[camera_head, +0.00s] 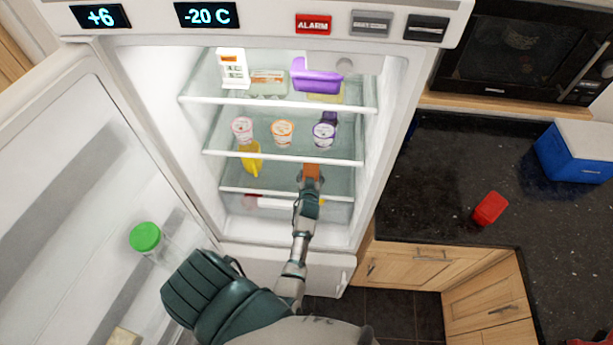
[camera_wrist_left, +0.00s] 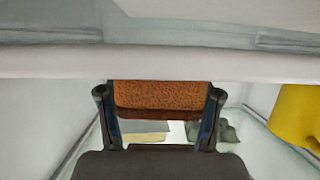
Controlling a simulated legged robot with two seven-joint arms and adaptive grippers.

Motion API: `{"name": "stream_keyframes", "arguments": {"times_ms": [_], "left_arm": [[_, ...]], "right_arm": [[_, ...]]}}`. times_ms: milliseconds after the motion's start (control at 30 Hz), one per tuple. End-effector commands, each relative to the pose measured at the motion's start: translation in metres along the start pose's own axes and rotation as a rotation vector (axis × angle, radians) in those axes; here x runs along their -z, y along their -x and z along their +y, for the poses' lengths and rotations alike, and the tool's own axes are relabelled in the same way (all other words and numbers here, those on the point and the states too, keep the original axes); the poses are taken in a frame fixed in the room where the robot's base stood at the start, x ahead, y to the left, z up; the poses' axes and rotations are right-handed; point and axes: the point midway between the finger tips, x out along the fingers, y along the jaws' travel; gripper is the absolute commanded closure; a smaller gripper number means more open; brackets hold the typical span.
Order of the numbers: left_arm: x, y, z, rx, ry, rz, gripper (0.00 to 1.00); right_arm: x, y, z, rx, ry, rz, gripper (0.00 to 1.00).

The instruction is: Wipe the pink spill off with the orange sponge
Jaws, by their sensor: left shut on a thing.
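The orange sponge (camera_head: 311,171) is inside the open fridge, near its lower shelf. My left gripper (camera_head: 309,182) is shut on it. In the left wrist view the sponge (camera_wrist_left: 160,98) sits between the two fingers of my left gripper (camera_wrist_left: 160,108), with a white shelf edge across the picture just beyond it. I cannot make out the pink spill in either view. My right gripper is not in view.
The fridge door (camera_head: 70,200) stands open at the left, with a green-lidded jar (camera_head: 146,237) in it. Shelves hold several cups and a yellow thing (camera_head: 251,160). A red object (camera_head: 490,208) and blue box (camera_head: 575,155) stand on the dark counter.

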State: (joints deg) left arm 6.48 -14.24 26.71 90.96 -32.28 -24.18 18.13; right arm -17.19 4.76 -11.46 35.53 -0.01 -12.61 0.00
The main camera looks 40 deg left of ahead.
Motion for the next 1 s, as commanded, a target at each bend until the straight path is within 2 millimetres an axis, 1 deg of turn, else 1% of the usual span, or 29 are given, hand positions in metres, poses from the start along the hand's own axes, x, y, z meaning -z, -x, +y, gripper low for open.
{"name": "stream_keyframes", "arguments": {"times_ms": [167, 333, 633, 833, 1000], "left_arm": [[-0.002, 0.0, 0.011, -0.002, 0.003, 0.001, 0.54], [-0.004, -0.001, 0.026, -0.001, 0.003, 0.001, 0.54], [-0.004, 0.0, 0.04, -0.002, 0.002, -0.001, 0.54], [-0.005, 0.0, 0.058, -0.002, 0.003, -0.002, 0.54], [-0.003, 0.001, 0.062, 0.0, 0.0, -0.002, 0.55]], "right_arm": [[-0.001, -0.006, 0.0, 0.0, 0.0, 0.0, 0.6], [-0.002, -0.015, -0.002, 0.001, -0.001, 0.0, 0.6], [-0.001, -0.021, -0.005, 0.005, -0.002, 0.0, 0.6], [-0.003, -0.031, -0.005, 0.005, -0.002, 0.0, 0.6], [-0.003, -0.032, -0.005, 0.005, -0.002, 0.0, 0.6]]}}
